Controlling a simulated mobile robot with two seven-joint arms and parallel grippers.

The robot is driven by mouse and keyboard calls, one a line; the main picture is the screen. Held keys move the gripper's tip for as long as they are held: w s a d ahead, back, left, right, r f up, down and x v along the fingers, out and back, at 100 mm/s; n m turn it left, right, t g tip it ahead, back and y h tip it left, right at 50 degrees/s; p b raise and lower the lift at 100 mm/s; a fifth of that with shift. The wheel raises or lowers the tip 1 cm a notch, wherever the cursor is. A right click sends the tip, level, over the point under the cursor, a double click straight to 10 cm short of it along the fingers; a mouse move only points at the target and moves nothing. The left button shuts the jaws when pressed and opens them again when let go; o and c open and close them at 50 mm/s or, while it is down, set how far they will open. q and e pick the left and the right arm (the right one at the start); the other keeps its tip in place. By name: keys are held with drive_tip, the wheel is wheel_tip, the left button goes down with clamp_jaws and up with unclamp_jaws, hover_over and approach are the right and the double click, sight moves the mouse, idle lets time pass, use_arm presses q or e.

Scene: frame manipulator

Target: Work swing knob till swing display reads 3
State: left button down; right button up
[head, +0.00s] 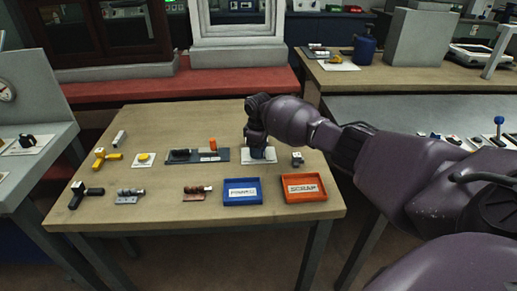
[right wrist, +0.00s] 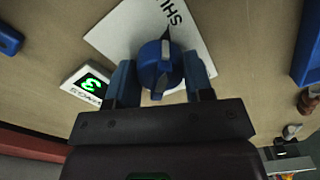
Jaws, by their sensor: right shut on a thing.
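The swing knob (right wrist: 158,65) is a round blue knob with a grey pointer bar, standing on a white plate (right wrist: 200,35) with partly covered dark lettering. My right gripper (right wrist: 160,72) is shut on the knob, one blue finger on each side. In the head view the right gripper (head: 257,138) reaches down over the knob and hides most of it. A small display (right wrist: 91,84) beside the plate shows a green digit, tilted and upside down in the right wrist view; it looks like a 3, but I cannot be sure. My left gripper is not in view.
A blue tray (head: 242,203) and an orange tray (head: 309,199) lie at the table's front. A dark board with an orange peg (head: 213,144) is to the left. Several small parts lie further left.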

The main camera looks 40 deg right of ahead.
drive_tip(key=shift+s+f, duration=0.1)
drive_tip(key=shift+f, duration=0.05)
idle(0.3)
drive_tip(key=o, duration=0.9)
wheel_tip(320, 180, up, 6)
drive_tip(key=shift+r+p, duration=0.1)
drive_tip(key=shift+p, duration=0.65)
wheel_tip(320, 180, up, 4)
drive_tip(key=shift+r+p, duration=0.15)
drive_tip(key=shift+p, duration=0.2)
drive_tip(key=shift+r, duration=0.25)
